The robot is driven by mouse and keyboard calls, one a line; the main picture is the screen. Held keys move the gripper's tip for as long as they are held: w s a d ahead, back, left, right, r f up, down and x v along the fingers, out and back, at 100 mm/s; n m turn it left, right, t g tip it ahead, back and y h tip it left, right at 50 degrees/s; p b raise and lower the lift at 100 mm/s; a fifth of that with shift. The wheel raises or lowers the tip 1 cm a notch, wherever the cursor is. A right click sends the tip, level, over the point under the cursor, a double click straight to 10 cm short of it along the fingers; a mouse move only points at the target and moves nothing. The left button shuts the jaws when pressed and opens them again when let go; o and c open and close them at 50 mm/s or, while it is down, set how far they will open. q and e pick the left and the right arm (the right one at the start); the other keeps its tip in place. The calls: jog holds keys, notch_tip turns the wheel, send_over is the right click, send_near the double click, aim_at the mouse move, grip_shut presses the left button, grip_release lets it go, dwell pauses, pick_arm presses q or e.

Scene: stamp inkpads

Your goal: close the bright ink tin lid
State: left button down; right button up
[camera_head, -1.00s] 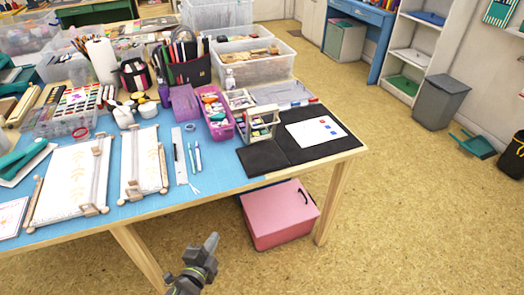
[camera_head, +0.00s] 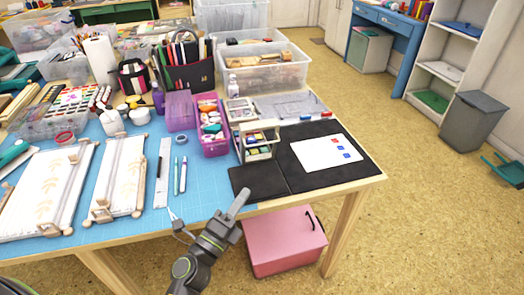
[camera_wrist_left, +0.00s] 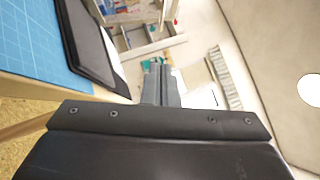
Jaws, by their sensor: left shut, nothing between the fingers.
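A small white rack (camera_head: 256,154) on the table holds several little coloured pads or tins, with blue and yellow ones showing. I cannot tell which is the bright ink tin, or make out its lid. My left gripper (camera_head: 238,203) is shut and empty, at the table's front edge near the black mat (camera_head: 257,182). It is nearer the camera than the rack and apart from it. In the left wrist view, the shut fingers (camera_wrist_left: 161,82) point past the mat with nothing between them. My right gripper is not in view.
A white card with red and blue marks (camera_head: 326,151) lies on the dark mat at the right. A purple bin (camera_head: 213,148) stands left of the rack. Pens and a ruler (camera_head: 162,172) lie on the blue mat. A pink box (camera_head: 284,244) is under the table.

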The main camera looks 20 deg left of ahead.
aim_at(260, 147)
pick_arm(q)
jog(key=p+x, duration=0.1)
jog(key=x, duration=0.7)
jog(key=shift+r+p, duration=0.15)
jog(key=shift+p, duration=0.2)
jog(key=w, duration=0.1)
jog(key=w+a+r, duration=0.1)
jog(key=w+a, duration=0.1)
jog(key=shift+w+r, duration=0.3)
jog(key=shift+w, duration=0.05)
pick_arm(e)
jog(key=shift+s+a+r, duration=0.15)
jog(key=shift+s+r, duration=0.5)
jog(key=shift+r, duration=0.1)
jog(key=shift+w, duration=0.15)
pick_arm(q)
jog(key=shift+p, duration=0.35)
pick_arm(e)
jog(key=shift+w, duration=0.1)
